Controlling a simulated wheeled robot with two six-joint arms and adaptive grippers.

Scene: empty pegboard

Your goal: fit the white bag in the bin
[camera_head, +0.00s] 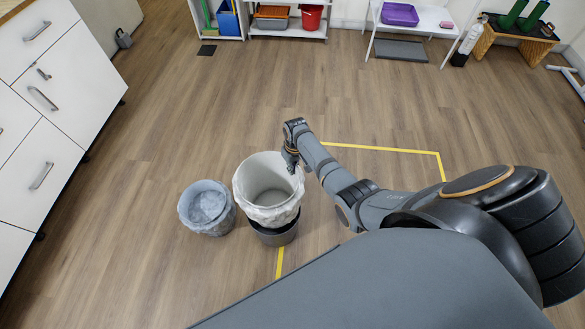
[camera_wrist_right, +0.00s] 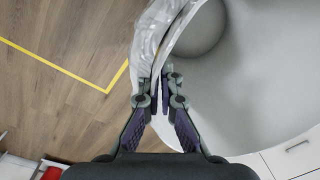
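The white bag (camera_head: 270,214) is open at the top, with a crinkled outer side. In the head view it is over the dark grey bin (camera_head: 277,236) and hides the bin's mouth. I cannot tell whether its bottom is inside. My right gripper (camera_head: 292,168) is at the bag's upper right rim. In the right wrist view, the fingers (camera_wrist_right: 166,98) pinch the rim of the white bag (camera_wrist_right: 150,40), with bag material hanging between and below them. My left gripper is not in view.
A second bin with a grey-blue bag (camera_head: 207,208) stands close on the left. White drawers (camera_head: 45,95) line the left side. Yellow floor tape (camera_head: 390,150) runs behind and right. Shelves with tubs (camera_head: 290,33) and a small white table (camera_head: 430,18) stand at the back. Floor between is clear.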

